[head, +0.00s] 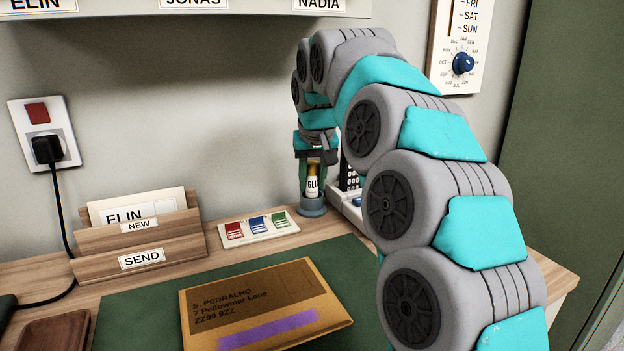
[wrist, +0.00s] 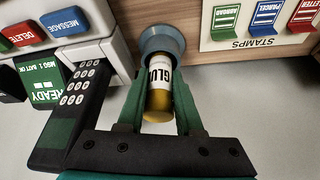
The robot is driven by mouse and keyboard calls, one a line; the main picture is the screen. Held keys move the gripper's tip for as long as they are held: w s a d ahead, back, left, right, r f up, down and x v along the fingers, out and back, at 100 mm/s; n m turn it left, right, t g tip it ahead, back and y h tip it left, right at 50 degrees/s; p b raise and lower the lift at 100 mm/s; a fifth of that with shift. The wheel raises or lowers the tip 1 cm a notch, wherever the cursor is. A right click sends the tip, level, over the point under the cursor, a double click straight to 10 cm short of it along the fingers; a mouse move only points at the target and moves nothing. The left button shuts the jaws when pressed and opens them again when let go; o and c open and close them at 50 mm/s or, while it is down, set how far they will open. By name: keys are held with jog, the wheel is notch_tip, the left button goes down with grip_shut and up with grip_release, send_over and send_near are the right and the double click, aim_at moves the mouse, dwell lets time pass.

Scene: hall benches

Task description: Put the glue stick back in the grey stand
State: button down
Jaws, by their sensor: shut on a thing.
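The glue stick (head: 312,183) is a white and gold tube marked GLU, upright at the back of the desk. In the wrist view the glue stick (wrist: 158,88) lies between the green fingers of my gripper (wrist: 160,110), which is shut on it. The grey stand (head: 312,206) is a small round cup directly below the glue stick. In the wrist view the stand (wrist: 162,40) surrounds the far end of the tube. The tube's end appears to be inside the stand's opening; how deep it sits I cannot tell.
A black handset (wrist: 72,105) on a white machine (wrist: 85,60) stands close beside my gripper. A stamps holder (head: 258,228) lies left of the stand. A wooden letter rack (head: 140,240) and a brown parcel (head: 265,305) on a green mat (head: 130,310) are further left and in front.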

jog(key=shift+f, duration=0.15)
jog(key=c, duration=0.6)
grip_release()
jog(key=shift+o, duration=0.2)
jog(key=shift+v, duration=3.9)
